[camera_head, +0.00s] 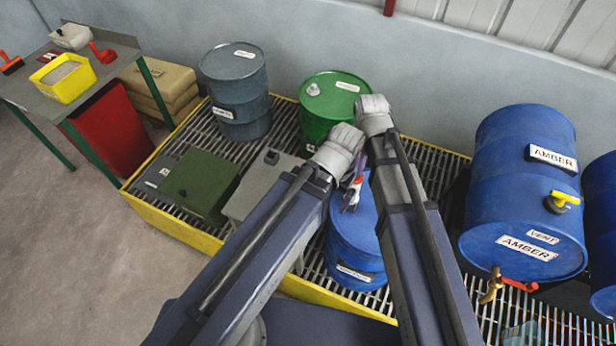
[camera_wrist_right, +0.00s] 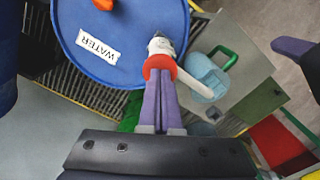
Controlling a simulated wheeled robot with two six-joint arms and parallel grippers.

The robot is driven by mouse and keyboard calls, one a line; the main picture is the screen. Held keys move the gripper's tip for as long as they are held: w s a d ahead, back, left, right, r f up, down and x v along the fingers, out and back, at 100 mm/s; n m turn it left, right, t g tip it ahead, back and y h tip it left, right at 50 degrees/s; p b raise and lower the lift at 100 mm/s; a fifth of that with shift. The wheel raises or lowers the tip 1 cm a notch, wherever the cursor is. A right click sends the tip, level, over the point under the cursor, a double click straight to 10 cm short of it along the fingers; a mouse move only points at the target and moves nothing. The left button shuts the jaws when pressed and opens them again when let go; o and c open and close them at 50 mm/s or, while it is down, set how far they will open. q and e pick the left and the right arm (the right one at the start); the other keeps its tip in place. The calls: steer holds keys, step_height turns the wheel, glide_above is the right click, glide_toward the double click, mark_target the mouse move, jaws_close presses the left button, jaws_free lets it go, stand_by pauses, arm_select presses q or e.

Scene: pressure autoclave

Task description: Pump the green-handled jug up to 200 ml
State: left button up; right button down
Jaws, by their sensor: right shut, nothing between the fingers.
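The blue drum (camera_head: 352,240) stands between my two arms. Its lid with a WATER label (camera_wrist_right: 97,46) shows in the right wrist view. A hand pump with a red collar (camera_wrist_right: 158,63) and a white spout (camera_wrist_right: 192,82) sits at the lid's edge. The light blue jug (camera_wrist_right: 206,75) with its green handle (camera_wrist_right: 226,56) is at the spout's end; its level is not readable. In the head view I cannot make out the jug. My right gripper (camera_wrist_right: 160,80) is shut and empty, its tips at the red collar. A purple finger of my left gripper (camera_wrist_right: 293,48) shows at the right edge; its opening is unclear.
A grey drum (camera_head: 237,90), a green drum (camera_head: 333,100) and a green box (camera_head: 200,183) stand on the yellow-edged grating (camera_head: 175,232). Blue AMBER drums (camera_head: 520,190) with a brass tap (camera_head: 491,285) are on the right. A workbench (camera_head: 40,90) stands far left; the floor (camera_head: 60,250) is clear.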

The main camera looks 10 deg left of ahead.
steer(key=shift+r+p, duration=1.65)
steer(key=shift+r, duration=0.25)
steer(key=shift+f+b, duration=0.25)
steer(key=shift+b, duration=0.05)
steer(key=shift+f+b, duration=2.15)
steer(key=shift+r, duration=0.2)
steer(key=shift+r+p, duration=2.2)
steer(key=shift+p, duration=0.2)
steer(key=shift+r, duration=0.1)
